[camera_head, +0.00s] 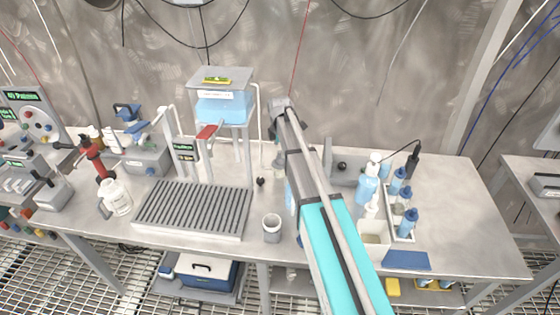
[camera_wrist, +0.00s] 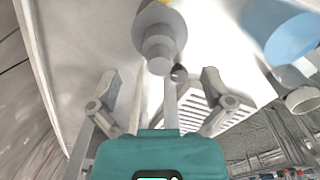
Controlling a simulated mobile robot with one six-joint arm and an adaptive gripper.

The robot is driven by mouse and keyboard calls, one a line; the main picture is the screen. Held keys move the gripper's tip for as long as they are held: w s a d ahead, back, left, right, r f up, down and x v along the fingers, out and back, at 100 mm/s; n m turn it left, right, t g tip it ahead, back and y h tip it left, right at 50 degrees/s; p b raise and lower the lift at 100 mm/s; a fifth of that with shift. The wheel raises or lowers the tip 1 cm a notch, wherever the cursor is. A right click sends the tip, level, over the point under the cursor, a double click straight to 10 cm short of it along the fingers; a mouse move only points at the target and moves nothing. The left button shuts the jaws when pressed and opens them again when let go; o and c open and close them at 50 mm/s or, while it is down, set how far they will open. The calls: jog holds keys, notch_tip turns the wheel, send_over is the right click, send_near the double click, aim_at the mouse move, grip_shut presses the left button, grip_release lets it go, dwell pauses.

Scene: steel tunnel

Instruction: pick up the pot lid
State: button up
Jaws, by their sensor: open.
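I cannot clearly make out a pot lid in either view. In the wrist view my gripper (camera_wrist: 163,98) is open, its two fingers spread wide. A grey stepped round piece (camera_wrist: 160,38) shows just beyond the fingertips, between them; I cannot tell whether it is the lid or another part. A small dark ball (camera_wrist: 178,73) sits close by it. Nothing is visibly held. In the head view my arm reaches over the steel bench (camera_head: 455,215), and my gripper is mostly hidden behind it. A small dark knob-like thing (camera_head: 260,181) lies on the bench left of my arm.
A ribbed grey rack (camera_head: 193,210) and a grey cup (camera_head: 272,228) stand on the bench left of my arm. A blue tank (camera_head: 223,108) stands at the back. Blue-capped bottles (camera_head: 408,222) crowd the right. The bench's right end is clear.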

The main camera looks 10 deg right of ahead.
aim_at(280, 157)
jog(key=shift+f+b, duration=2.45)
jog(key=shift+f, duration=0.1)
jog(key=c, duration=1.1)
jog(key=shift+c, duration=0.2)
jog(key=shift+r, duration=0.2)
notch_tip(280, 157, up, 2)
jog(key=p, duration=0.2)
jog(key=shift+r+p, duration=0.1)
jog(key=shift+p, duration=0.25)
jog(key=s+a+r+p, duration=0.1)
jog(key=s+r+p, duration=0.9)
jog(key=s, duration=0.4)
jog(key=shift+a+r, duration=0.25)
jog(key=shift+a, duration=0.15)
